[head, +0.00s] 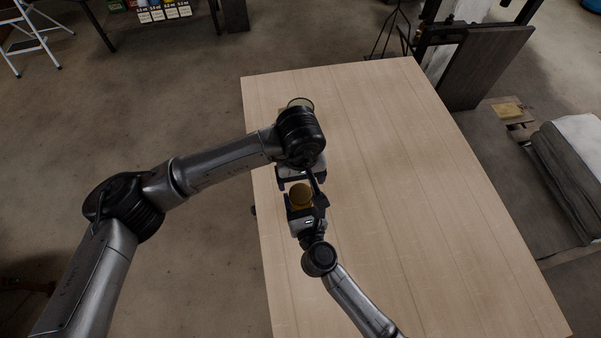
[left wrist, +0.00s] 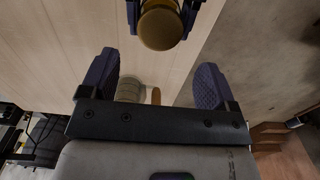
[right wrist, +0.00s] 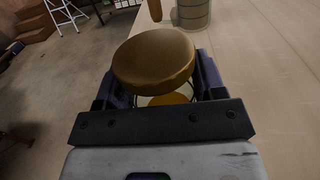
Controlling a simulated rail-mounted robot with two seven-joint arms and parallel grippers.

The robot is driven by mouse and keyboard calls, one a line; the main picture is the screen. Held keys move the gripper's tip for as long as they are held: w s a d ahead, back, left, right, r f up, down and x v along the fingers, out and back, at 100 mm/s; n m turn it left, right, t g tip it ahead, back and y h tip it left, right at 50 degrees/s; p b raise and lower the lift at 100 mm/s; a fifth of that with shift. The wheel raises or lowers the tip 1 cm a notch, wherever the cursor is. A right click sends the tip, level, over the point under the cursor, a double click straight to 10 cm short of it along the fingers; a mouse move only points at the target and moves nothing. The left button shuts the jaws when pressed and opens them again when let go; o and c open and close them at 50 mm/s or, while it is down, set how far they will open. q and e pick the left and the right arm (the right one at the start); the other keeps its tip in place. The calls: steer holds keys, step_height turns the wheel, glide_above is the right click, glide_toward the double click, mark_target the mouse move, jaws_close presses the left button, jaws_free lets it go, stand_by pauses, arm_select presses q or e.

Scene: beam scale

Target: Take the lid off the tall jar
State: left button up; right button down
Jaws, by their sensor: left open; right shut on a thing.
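The tall jar (right wrist: 168,100) is clear, with something yellow inside, and its round gold-brown lid (right wrist: 155,60) is on top. My right gripper (right wrist: 150,90) is shut on the jar's body below the lid. The lid also shows in the head view (head: 300,194) and at the top of the left wrist view (left wrist: 160,28). My left gripper (left wrist: 155,78) is open and empty, apart from the lid. In the head view my left gripper (head: 298,173) is just beyond the jar. Much of the jar's body is hidden by the lid and right gripper.
A banded cylindrical container (right wrist: 194,14) and a small wooden piece (right wrist: 155,10) stand on the table (head: 400,200). My left arm hides most of the container in the head view. The table's right side is clear. Its left edge is close to both grippers.

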mark_target(300, 193)
arm_select(q)
steer(key=shift+f, duration=3.4)
steer(key=shift+c, duration=0.4)
steer(key=c, duration=0.9)
steer(key=shift+o, duration=0.2)
steer(key=n, duration=0.7)
steer(key=o, duration=1)
